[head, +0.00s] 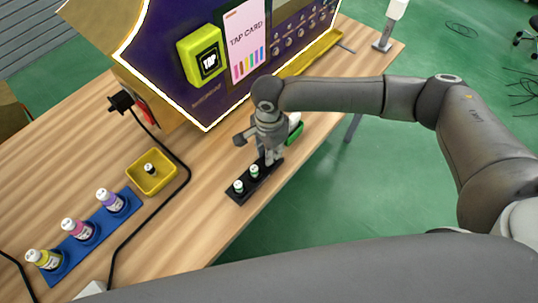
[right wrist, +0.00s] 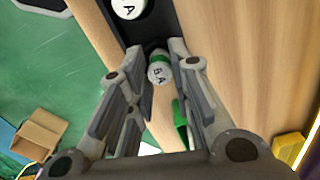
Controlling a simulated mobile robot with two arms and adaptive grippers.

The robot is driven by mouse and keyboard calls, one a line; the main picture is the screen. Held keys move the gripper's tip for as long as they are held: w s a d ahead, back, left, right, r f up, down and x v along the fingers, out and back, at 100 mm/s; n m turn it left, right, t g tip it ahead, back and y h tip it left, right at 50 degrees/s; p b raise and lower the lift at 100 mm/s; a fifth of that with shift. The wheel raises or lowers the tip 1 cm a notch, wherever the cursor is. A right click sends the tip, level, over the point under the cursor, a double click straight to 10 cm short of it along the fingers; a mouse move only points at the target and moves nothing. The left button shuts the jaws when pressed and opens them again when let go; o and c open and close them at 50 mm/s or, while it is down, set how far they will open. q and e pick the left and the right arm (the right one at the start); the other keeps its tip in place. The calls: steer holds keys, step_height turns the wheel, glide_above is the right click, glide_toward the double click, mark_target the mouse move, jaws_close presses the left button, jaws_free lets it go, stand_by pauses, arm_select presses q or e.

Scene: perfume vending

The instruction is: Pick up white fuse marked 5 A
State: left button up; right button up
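A white fuse (right wrist: 160,70) with dark lettering that reads like 5 A stands between the fingertips in the right wrist view. My right gripper (right wrist: 157,52) is open around it, with a small gap on the left side; I cannot tell if the right finger touches. In the head view my right gripper (head: 268,158) points down over the far end of a black rack (head: 246,193) and hides that fuse. Two more white-topped fuses stand in the rack, the nearer one (head: 239,187) and the middle one (head: 254,171). My left gripper is not in view.
A purple machine with a yellow TAP reader (head: 203,55) stands behind the rack. A green item (head: 295,126) lies just beyond my gripper. A yellow tray (head: 151,171) holds a small black part. A blue rack (head: 60,265) holds several bottles. A black cable (head: 165,205) crosses the table.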

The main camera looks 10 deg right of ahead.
steer(key=shift+c, duration=1.4)
